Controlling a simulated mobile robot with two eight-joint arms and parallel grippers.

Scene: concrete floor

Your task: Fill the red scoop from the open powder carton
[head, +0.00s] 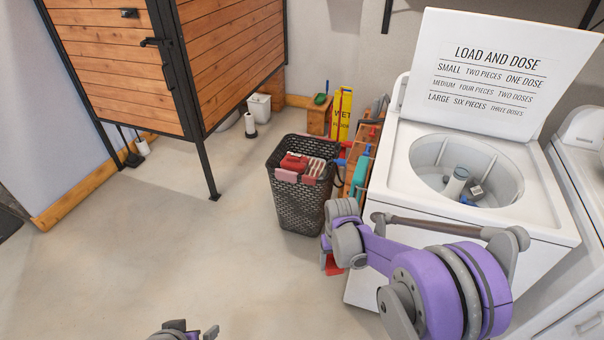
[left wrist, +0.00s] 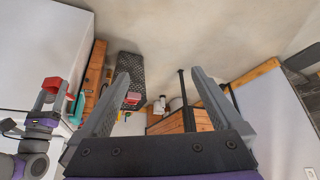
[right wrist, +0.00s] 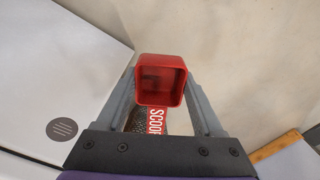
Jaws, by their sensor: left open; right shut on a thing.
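The red scoop (right wrist: 160,98) is a square cup between the fingers of my right gripper (right wrist: 165,105). Its open mouth shows in the right wrist view, with red inside walls and no powder visible. The scoop also shows in the left wrist view (left wrist: 52,84); in the head view my arm mostly hides it (head: 333,266). A red strip with white letters starting "SCOO" lies below it; I cannot tell what it belongs to. My left gripper (left wrist: 162,95) is open and empty. Red and white packages (head: 300,163) lie in the dark basket; I cannot tell which is the powder carton.
The dark woven basket (head: 300,212) stands on the floor left of the open white washer (head: 400,160), whose lid carries dosing text. A wooden shelf with bottles (head: 361,170) stands between them. A yellow sign (head: 342,112) is behind. The floor at left is clear.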

